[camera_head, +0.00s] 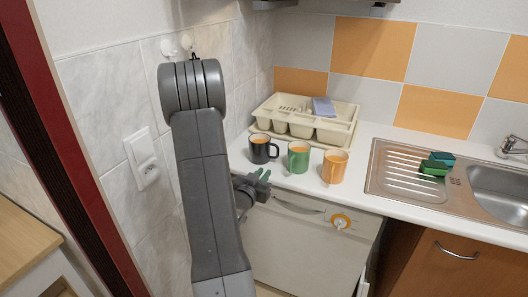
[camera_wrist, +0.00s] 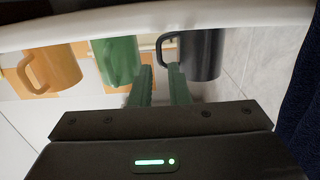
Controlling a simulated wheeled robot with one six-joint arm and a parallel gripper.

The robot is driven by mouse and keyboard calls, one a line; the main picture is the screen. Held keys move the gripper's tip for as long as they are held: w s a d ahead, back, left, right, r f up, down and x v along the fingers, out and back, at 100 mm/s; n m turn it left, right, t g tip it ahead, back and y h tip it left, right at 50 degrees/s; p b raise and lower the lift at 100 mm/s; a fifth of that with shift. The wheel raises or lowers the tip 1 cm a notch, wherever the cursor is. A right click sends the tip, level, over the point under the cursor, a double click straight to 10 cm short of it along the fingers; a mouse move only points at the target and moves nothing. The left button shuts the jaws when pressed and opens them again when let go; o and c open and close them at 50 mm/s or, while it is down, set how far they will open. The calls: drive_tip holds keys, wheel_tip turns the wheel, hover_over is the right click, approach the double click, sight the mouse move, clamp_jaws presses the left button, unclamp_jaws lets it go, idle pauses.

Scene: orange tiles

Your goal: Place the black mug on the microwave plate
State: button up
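The black mug (camera_head: 259,150) stands upright on the counter, leftmost in a row of mugs, its handle pointing right in the head view. My gripper (camera_head: 262,174) is at the counter's front edge, just in front of it. In the wrist view, which looks upside down, the black mug (camera_wrist: 203,55) is at right. The green fingers of my gripper (camera_wrist: 160,72) are apart with nothing clearly between them. The mug's handle lies near the right fingertip; I cannot tell whether they touch. No microwave or plate is in view.
A green mug (camera_head: 298,158) and an orange mug (camera_head: 334,168) stand close to the right. A cream cutlery tray (camera_head: 330,134) is behind them. A sink (camera_head: 497,185) with a green sponge-like block (camera_head: 434,168) is farther right. A tiled wall bounds the left.

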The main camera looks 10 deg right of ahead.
sight(278, 155)
drive_tip(key=p+x, duration=0.1)
drive_tip(key=x, duration=0.6)
drive_tip(key=shift+w+d, duration=0.1)
drive_tip(key=shift+w+d+r+p, duration=0.2)
drive_tip(key=shift+w+d+p, duration=0.15)
drive_tip(key=shift+w+p, duration=0.15)
drive_tip(key=p+x, duration=0.1)
drive_tip(key=x, duration=0.2)
drive_tip(key=shift+w+d, duration=0.15)
drive_tip(key=shift+d, duration=0.15)
drive_tip(key=shift+w+d, duration=0.15)
drive_tip(key=shift+w, duration=0.15)
clamp_jaws()
